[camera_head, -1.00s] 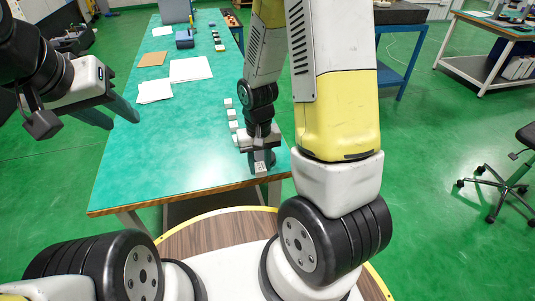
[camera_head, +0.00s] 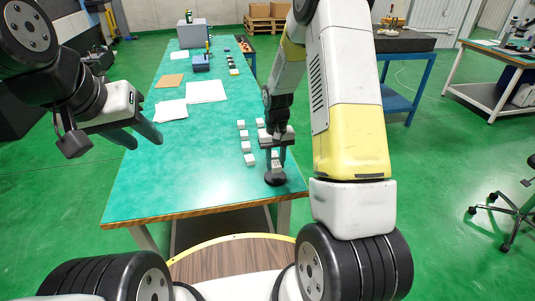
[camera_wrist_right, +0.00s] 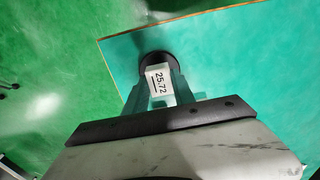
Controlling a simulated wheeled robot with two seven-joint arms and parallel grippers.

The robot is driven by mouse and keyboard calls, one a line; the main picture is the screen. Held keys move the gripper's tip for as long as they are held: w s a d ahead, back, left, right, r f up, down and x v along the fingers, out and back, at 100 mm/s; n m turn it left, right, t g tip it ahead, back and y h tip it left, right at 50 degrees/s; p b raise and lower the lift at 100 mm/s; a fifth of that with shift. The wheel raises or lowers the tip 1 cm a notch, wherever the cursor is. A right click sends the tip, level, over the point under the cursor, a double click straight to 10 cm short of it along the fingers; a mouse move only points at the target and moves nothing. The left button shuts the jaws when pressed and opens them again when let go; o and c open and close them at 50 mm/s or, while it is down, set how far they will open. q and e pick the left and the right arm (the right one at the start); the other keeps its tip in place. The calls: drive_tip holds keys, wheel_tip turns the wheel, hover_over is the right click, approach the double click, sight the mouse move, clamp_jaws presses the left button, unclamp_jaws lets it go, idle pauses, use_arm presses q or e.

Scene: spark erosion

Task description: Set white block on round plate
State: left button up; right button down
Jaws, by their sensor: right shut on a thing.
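My right gripper (camera_head: 276,158) is shut on a white block (camera_head: 277,164), pointing down near the front right corner of the table. I cannot tell whether block and plate touch. My left gripper (camera_head: 142,137) is open and empty, off the table's left side.
Several other white blocks (camera_head: 249,159) stand in a row left of my right gripper. White paper sheets (camera_head: 206,92), a brown sheet (camera_head: 170,81) and a blue box (camera_head: 201,63) lie farther back on the green table (camera_head: 180,170). The table's front left is clear.

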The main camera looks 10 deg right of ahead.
sight(276, 162)
drive_tip(key=shift+w+d, duration=0.15)
drive_tip(key=shift+w, duration=0.3)
drive_tip(key=shift+s+f, duration=0.1)
drive_tip(key=shift+f, duration=1.7)
drive_tip(key=shift+f, duration=0.1)
drive_tip(key=c, duration=1.1)
unclamp_jaws()
drive_tip(key=shift+o, duration=0.2)
